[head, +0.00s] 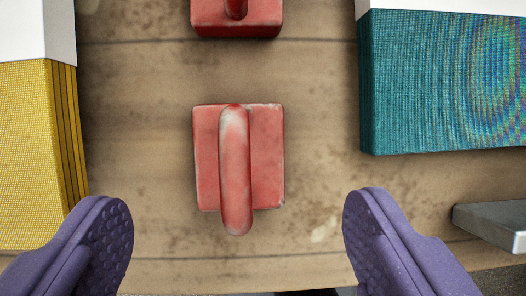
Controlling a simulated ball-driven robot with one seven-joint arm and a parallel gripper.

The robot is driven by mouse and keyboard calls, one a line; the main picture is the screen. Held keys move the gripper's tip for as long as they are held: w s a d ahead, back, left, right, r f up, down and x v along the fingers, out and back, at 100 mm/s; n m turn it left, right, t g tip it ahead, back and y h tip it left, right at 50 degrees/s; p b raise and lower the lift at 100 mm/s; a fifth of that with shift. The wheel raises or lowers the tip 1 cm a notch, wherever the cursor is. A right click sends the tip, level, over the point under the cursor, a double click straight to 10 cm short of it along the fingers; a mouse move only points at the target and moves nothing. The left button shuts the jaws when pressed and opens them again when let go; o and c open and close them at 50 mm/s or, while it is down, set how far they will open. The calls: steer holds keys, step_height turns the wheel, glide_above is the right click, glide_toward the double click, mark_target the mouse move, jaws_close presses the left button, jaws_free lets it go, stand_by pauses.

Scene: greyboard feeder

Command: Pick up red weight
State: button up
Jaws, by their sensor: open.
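A red weight (205,160) stands on the worn brown board, in the middle of the head view. It is a square block with a worn upright handle (235,170) that runs along its middle toward me. A second red weight (237,22) stands beyond it and is cut off by the top edge. My gripper (238,225) shows as two purple padded fingers, wide apart and empty. The left finger is at the lower left and the right finger at the lower right. The nearer weight's handle lies between them sideways, with a gap on each side, and neither finger touches it.
A yellow stack with a white top (28,150) stands at the left, close to my left finger. A teal stack (445,80) stands at the upper right. A grey metal piece (495,222) juts in at the right, near my right finger. Bare board (310,130) surrounds the nearer weight.

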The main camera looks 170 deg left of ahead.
mark_target(237, 215)
steer(key=shift+w+d+f, duration=0.1)
steer(key=shift+w+f, duration=0.15)
steer(key=shift+f, duration=0.45)
steer(key=b+x, duration=0.3)
steer(key=x, duration=0.1)
steer(key=shift+f, duration=0.5)
steer(key=shift+s+r, duration=0.1)
steer(key=shift+c, duration=0.2)
jaws_close()
steer(key=shift+r, duration=0.1)
